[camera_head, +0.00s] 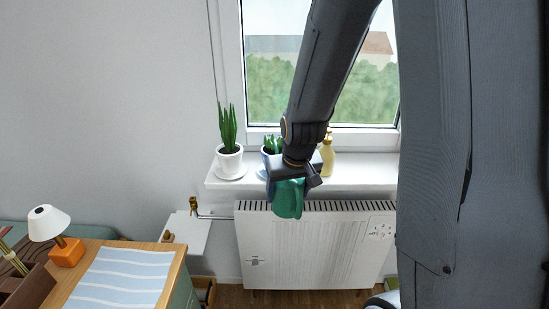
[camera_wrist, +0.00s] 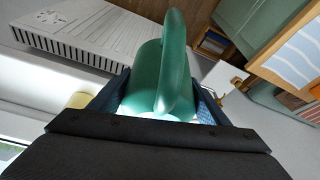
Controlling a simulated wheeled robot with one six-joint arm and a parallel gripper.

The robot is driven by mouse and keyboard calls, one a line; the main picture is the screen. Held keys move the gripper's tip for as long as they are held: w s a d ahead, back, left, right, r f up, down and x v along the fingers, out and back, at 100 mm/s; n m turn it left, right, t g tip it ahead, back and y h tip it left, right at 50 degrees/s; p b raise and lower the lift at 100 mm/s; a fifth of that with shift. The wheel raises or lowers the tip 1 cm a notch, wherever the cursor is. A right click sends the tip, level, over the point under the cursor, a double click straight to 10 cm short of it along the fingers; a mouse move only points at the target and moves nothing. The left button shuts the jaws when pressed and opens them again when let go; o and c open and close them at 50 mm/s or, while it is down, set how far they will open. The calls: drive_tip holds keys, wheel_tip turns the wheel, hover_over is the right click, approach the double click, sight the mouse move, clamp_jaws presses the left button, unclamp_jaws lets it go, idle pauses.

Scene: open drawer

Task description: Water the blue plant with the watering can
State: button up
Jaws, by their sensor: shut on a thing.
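The green watering can (camera_head: 289,199) hangs in front of the windowsill, above the radiator. My gripper (camera_head: 293,178) is shut on it. In the wrist view the can (camera_wrist: 165,75) fills the space between the fingers of my gripper (camera_wrist: 160,95). The blue plant (camera_head: 266,157) stands on the sill just behind my gripper. Its blue pot and green leaves show only in part, as my gripper and arm hide the rest. I cannot tell where the spout points.
A white-potted plant (camera_head: 230,160) stands left on the white windowsill (camera_head: 368,172). A yellow bottle (camera_head: 327,153) stands right of my gripper. The radiator (camera_head: 315,250) is below. A lamp (camera_head: 50,224) and wooden table (camera_head: 85,252) are at lower left.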

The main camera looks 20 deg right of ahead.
sight(289, 189)
drive_tip(key=shift+s+a+r+p, duration=0.3)
drive_tip(key=shift+s+r+p, duration=0.55)
drive_tip(key=shift+r+p, duration=0.1)
drive_tip(key=shift+s+a+r+p, duration=0.25)
drive_tip(key=shift+s+r+p, duration=0.6)
drive_tip(key=shift+r, duration=0.1)
drive_tip(key=shift+s, duration=0.1)
